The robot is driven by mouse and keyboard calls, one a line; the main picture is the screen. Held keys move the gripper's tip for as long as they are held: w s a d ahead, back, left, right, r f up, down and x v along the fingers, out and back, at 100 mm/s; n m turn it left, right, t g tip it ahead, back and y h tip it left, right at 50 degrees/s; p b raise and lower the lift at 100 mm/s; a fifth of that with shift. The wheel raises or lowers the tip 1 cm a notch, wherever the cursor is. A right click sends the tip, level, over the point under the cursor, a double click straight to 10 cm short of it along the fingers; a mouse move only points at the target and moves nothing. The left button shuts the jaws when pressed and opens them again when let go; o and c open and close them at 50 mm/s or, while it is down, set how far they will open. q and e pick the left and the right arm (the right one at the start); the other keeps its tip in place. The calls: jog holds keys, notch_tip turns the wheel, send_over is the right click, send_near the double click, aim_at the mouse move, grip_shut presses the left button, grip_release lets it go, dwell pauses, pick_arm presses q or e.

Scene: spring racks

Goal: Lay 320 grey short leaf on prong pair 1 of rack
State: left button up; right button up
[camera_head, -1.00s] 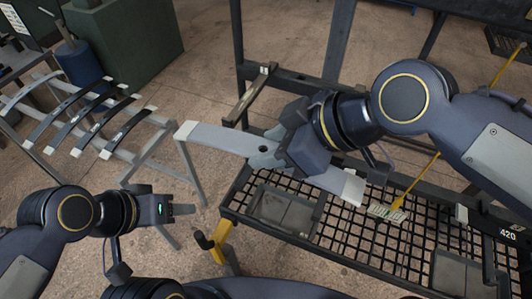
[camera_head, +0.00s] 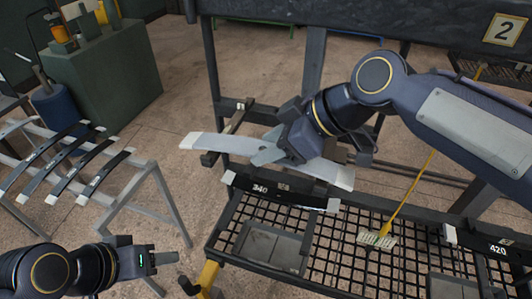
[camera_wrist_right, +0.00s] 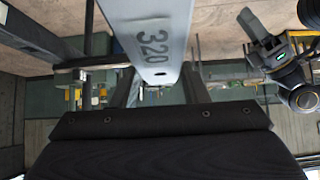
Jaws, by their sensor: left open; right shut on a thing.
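The grey short leaf (camera_head: 210,143) is a slightly curved light-grey strip with whitish ends, held about level. It is marked 320 in the right wrist view (camera_wrist_right: 155,38). My right gripper (camera_head: 268,153) is shut on its middle. The leaf is in front of the dark rack (camera_head: 350,38) in the head view, appearing above the tray's back edge. My left gripper (camera_head: 165,258) is open and empty at lower left.
A dark leaf marked 340 (camera_head: 290,192) lies along the back of the mesh tray (camera_head: 340,235). A part marked 420 (camera_head: 495,248) is at right. A sign reads 2 (camera_head: 503,29). Several dark leaves (camera_head: 92,170) lie on a grey stand (camera_head: 150,185) at left.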

jog(key=shift+w+d+f+b, duration=0.25)
jog(key=shift+w+f+b, duration=0.45)
jog(key=shift+w, duration=0.1)
jog(key=shift+w+d+f+b, duration=0.25)
jog(key=shift+w+f+b, duration=0.4)
jog(key=shift+w, duration=0.15)
jog(key=o, duration=1.3)
jog(key=shift+f, duration=0.15)
jog(key=v, duration=0.8)
jog(key=shift+b, duration=0.4)
